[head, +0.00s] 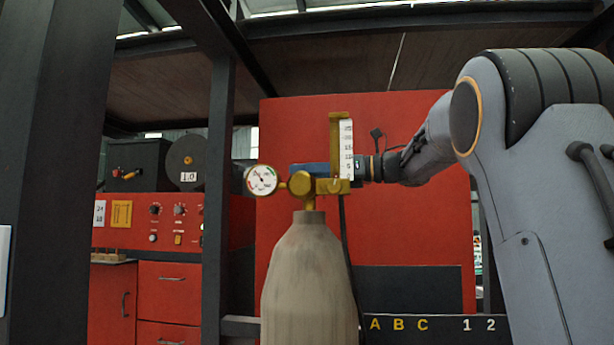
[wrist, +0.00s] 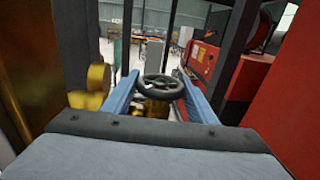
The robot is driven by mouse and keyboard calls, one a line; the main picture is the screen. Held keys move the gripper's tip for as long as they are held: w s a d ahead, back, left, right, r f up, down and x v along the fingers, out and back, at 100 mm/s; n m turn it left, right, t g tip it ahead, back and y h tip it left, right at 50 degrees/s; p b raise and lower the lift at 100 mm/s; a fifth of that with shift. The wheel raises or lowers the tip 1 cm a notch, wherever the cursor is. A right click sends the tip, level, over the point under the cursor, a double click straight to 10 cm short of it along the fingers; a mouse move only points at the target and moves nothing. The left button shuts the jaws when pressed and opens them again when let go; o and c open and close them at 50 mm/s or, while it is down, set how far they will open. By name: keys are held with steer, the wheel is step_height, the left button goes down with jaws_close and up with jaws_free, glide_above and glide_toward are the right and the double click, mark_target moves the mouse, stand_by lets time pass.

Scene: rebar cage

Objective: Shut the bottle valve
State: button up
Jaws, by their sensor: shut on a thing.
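A grey-beige gas bottle (head: 310,275) stands upright in the head view, with a brass valve and regulator (head: 302,186) on its neck. A round gauge (head: 261,180) sits on the left and an upright white scale tube on the right. In the wrist view the black valve handwheel (wrist: 160,87) lies between the two blue fingers of my gripper (wrist: 159,80), which is shut on it. In the head view my gripper (head: 305,169) reaches in from the right, behind the brass regulator. The handwheel is hidden there.
A red panel (head: 290,130) stands behind the bottle. A red cabinet (head: 165,225) with knobs and drawers is at the left. Dark posts (head: 216,200) stand left of the bottle. In the wrist view, brass parts (wrist: 98,85) are close on the left.

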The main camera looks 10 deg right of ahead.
steer(key=o, duration=1)
steer(key=shift+o, duration=0.2)
steer(key=shift+r, duration=0.1)
step_height(320, 180, up, 10)
steer(key=p, duration=0.4)
steer(key=shift+p, duration=0.35)
